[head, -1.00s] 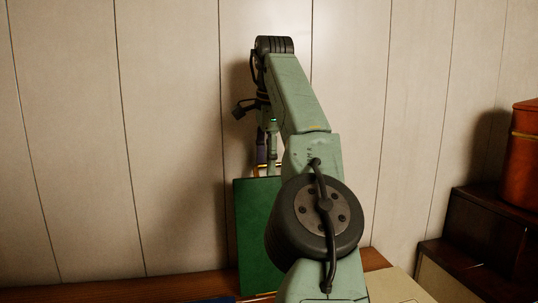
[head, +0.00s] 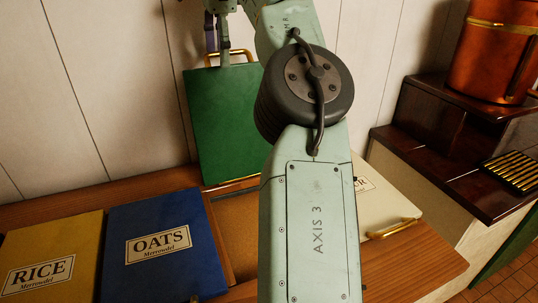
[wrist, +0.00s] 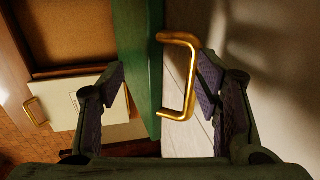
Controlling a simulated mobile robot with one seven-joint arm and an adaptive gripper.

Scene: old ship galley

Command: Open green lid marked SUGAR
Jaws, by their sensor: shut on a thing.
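The green lid (head: 228,120) stands upright on its hinged edge against the wall side of the counter. No SUGAR lettering shows on the face in view. Below it is an open brown compartment (head: 237,222), which also shows in the wrist view (wrist: 75,30). The lid's brass handle (wrist: 191,80) is on its far face, at the upper edge. My gripper (wrist: 160,78) is shut on the lid at that edge. One finger is on the inner side, and the other is beyond the handle. Exact finger contact is unclear.
A blue OATS lid (head: 165,275) and a yellow RICE lid (head: 60,245) lie shut at the left. A cream lid (head: 385,195) with a brass handle lies to the right, partly hidden by my arm. A copper pot (head: 490,50) stands on dark steps at right.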

